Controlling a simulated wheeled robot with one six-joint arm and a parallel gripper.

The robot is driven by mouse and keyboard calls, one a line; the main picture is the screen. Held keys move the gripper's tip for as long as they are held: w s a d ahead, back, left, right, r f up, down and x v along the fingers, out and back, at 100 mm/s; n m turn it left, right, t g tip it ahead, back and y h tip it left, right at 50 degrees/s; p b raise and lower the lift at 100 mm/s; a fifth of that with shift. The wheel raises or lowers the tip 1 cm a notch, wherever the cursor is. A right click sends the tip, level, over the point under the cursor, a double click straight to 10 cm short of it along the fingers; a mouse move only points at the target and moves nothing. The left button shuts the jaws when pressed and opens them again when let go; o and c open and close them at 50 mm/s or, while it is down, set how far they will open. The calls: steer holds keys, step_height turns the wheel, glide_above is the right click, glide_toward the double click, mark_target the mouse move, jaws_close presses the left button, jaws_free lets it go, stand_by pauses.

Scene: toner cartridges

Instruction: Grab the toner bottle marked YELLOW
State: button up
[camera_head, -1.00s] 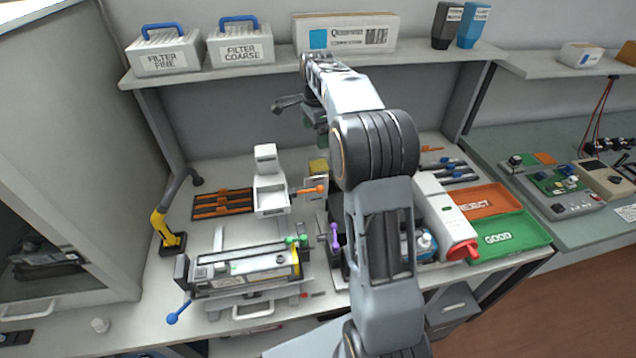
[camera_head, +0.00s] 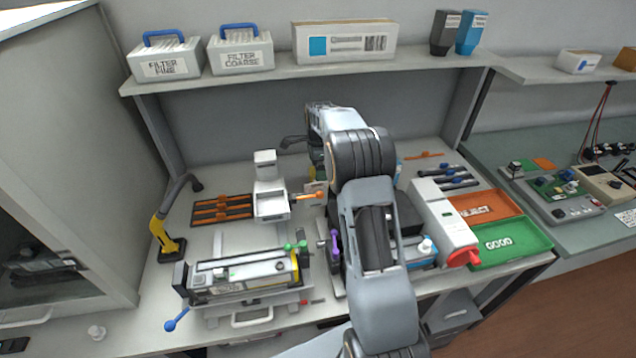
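My arm reaches over the middle of the bench, with its wrist lower than the shelf. My gripper (camera_head: 315,160) is at the far end of the arm, above the back of the bench. Its fingertips are mostly hidden behind my own arm links, so its opening and anything in it cannot be made out. No bottle with a readable YELLOW label shows. A black bottle (camera_head: 445,34) and a blue bottle (camera_head: 472,34) stand side by side on the shelf at the upper right; their small labels are unreadable.
The shelf (camera_head: 290,72) also carries two filter boxes (camera_head: 165,58) and a long white carton (camera_head: 345,42). On the bench are a clamp fixture (camera_head: 243,278), a white dispenser (camera_head: 270,203), orange racks (camera_head: 222,208), a white-and-red device (camera_head: 446,228), and REJECT (camera_head: 487,204) and GOOD (camera_head: 512,240) trays.

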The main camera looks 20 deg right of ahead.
steer(key=shift+w+f+p, duration=0.15)
steer(key=shift+f+p, duration=0.6)
steer(key=shift+f, duration=1.75)
steer(key=shift+c, duration=0.4)
steer(key=c, duration=0.9)
steer(key=shift+c, duration=0.6)
steer(key=shift+r, duration=0.2)
